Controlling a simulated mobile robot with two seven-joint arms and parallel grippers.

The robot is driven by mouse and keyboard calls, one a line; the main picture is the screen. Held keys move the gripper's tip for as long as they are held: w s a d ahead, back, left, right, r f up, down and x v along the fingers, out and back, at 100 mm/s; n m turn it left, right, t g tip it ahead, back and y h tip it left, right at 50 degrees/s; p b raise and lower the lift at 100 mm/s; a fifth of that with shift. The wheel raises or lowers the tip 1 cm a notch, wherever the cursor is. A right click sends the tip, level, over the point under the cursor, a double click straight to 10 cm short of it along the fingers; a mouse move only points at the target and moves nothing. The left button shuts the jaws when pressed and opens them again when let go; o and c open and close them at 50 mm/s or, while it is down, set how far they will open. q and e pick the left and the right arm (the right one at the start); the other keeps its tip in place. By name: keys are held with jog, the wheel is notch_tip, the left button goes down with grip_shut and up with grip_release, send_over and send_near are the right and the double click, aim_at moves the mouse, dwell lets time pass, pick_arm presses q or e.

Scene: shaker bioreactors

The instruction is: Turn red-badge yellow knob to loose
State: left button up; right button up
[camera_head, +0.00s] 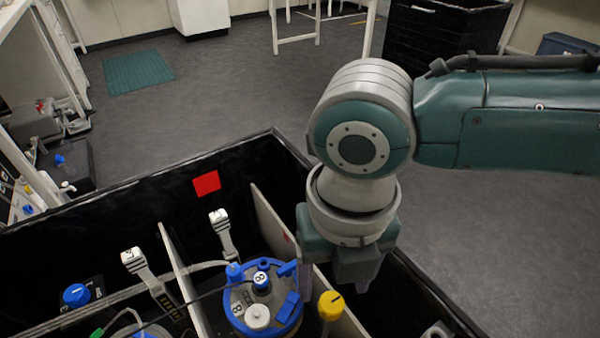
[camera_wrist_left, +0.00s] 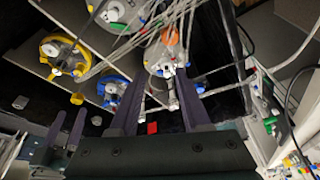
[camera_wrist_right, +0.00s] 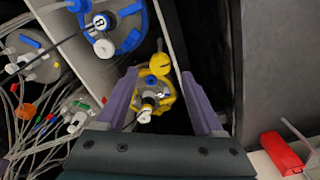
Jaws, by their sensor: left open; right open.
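A yellow knob with a dark line on its top (camera_head: 331,304) stands at the bottom of the head view, just right of the blue-lidded vessel. A yellow knob also shows in the right wrist view (camera_wrist_right: 160,63), beside a yellow-lidded vessel (camera_wrist_right: 165,97). My right gripper (camera_head: 338,280) is above and beside the knob, pointing down. In its wrist view the fingers are open, with the knob between and beyond the tips. A red square badge (camera_head: 206,183) is on the black box's inner wall. My left gripper (camera_wrist_left: 158,85) is open and empty, seen only in its wrist view.
The black box (camera_head: 275,142) has upright partitions (camera_head: 270,225) between compartments. A blue-lidded vessel marked 8 (camera_head: 240,310) stands left of the yellow knob. Levers (camera_head: 222,232), a blue knob (camera_head: 76,295) and tubing crowd the left. Open floor lies beyond the box.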

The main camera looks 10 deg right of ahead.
notch_tip(320, 180, up, 6)
jog(key=shift+f+p, duration=0.1)
jog(key=shift+p, duration=0.35)
